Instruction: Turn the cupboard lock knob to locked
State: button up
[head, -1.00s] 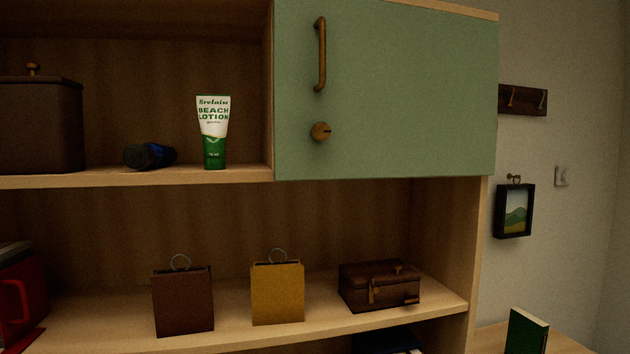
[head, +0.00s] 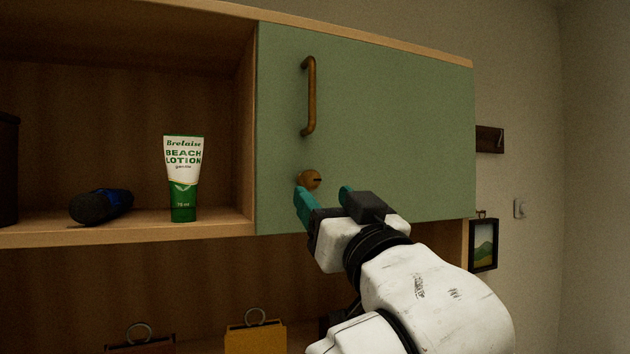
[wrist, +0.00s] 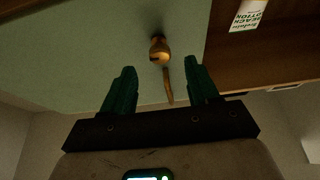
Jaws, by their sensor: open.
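A dark slot shows on the knob's face, lying roughly level in the head view. My gripper (head: 322,192) is open, its teal fingers pointing up at the door just below the knob. In the wrist view the knob (wrist: 159,50) lies ahead of and between the two open fingertips (wrist: 161,75), apart from both. The handle (wrist: 167,85) shows behind it there.
Tops of brown and yellow bags (head: 256,338) show below. A small framed picture (head: 483,244) hangs at right.

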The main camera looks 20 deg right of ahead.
aim_at(313, 184)
jog(key=shift+p+x, duration=0.5)
jog(key=shift+x, duration=1.9)
jog(key=shift+s, duration=0.1)
jog(key=c, duration=1)
jog(key=shift+c, duration=0.2)
